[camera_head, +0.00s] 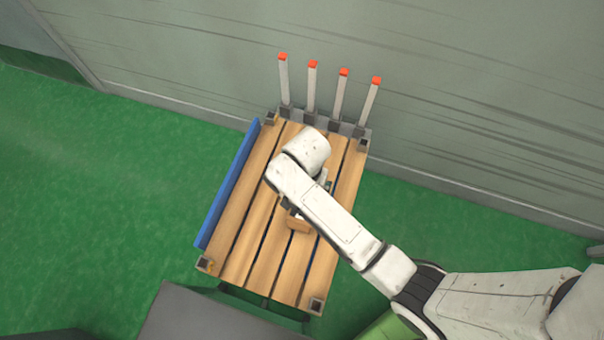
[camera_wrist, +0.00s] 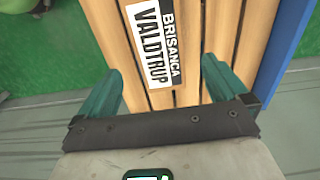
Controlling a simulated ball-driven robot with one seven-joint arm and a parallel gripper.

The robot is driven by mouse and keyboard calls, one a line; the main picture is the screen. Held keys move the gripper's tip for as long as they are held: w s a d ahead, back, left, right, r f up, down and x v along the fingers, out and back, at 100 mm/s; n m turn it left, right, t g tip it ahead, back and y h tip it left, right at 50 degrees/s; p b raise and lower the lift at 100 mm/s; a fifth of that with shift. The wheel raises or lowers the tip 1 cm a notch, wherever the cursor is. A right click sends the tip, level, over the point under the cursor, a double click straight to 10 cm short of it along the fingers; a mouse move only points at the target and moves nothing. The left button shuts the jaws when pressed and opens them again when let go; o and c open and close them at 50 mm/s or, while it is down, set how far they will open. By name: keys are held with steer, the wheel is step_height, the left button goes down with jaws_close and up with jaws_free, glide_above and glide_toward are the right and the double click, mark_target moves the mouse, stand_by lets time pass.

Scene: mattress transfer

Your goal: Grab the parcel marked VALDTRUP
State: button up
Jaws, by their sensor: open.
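In the wrist view, a black-and-white label reading BRISANCA VALDTRUP (camera_wrist: 156,45) lies between and ahead of the fingertips. The edges of the parcel under it are hard to tell from the similar brown wood around it. In the head view, a small brown box (camera_head: 298,222) shows partly from under my arm on the slatted platform (camera_head: 286,278); no lettering can be read there. My gripper (camera_wrist: 163,70) is open, its two teal fingers apart with nothing held. In the head view, my arm mostly hides the gripper over the platform.
A blue board (camera_head: 228,185) runs along the platform's left side. Several grey posts with orange tips (camera_head: 312,85) stand along its far edge, near the grey wall (camera_head: 450,80). A dark grey surface (camera_head: 195,318) lies at the near side. Green floor (camera_head: 110,190) is clear at left.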

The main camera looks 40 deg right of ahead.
step_height(320, 180, down, 5)
steer(key=shift+f+b, duration=0.15)
steer(key=shift+b, duration=0.15)
steer(key=shift+d+f, duration=0.15)
steer(key=shift+f, duration=2.45)
steer(key=shift+c, duration=0.2)
steer(key=c, duration=1.2)
steer(key=shift+c, duration=0.3)
steer(key=shift+r, duration=0.15)
